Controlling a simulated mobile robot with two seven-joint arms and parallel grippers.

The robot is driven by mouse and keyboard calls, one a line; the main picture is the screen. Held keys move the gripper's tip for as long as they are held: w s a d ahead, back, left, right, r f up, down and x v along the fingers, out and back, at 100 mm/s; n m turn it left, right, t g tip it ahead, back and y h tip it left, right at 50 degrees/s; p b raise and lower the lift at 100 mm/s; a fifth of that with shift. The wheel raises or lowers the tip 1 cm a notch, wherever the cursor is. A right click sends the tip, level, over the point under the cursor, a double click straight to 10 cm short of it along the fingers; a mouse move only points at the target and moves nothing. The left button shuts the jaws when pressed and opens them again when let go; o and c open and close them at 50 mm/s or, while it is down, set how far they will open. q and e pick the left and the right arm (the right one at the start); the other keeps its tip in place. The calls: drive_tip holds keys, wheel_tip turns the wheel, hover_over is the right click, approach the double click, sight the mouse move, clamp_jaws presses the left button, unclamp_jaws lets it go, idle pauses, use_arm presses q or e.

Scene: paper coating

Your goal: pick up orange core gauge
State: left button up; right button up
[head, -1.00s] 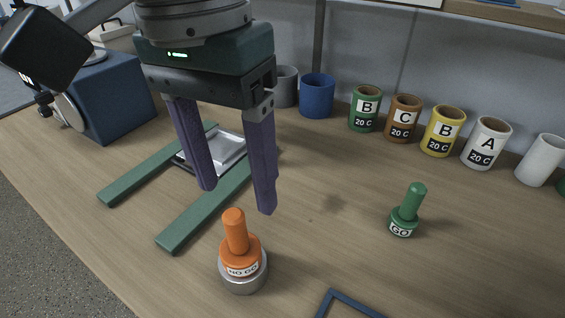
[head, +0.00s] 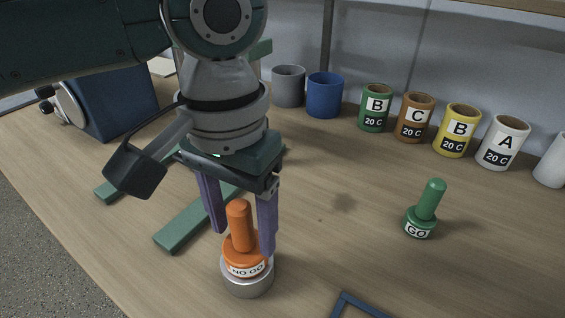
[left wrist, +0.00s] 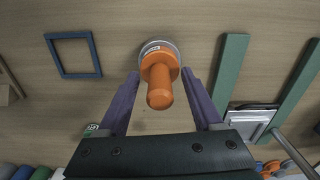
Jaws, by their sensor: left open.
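The orange core gauge (head: 243,250), labelled NO GO, stands upright on a round metal base (head: 248,283) near the front of the table. In the left wrist view the gauge (left wrist: 159,75) shows with its handle pointing toward the camera, between the finger lines. My left gripper (head: 240,240) is open with its purple fingers pointing down, one on each side of the orange handle. I cannot tell whether either finger touches it. My right gripper is not in view.
A green GO gauge (head: 425,210) stands to the right. Several labelled cups, among them a yellow one (head: 457,130), line the back. Green rails (head: 185,225) lie left of the gripper. A dark blue frame (left wrist: 74,55) lies near the orange gauge. Table between the gauges is clear.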

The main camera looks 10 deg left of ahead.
use_arm(q)
clamp_jaws()
idle(0.5)
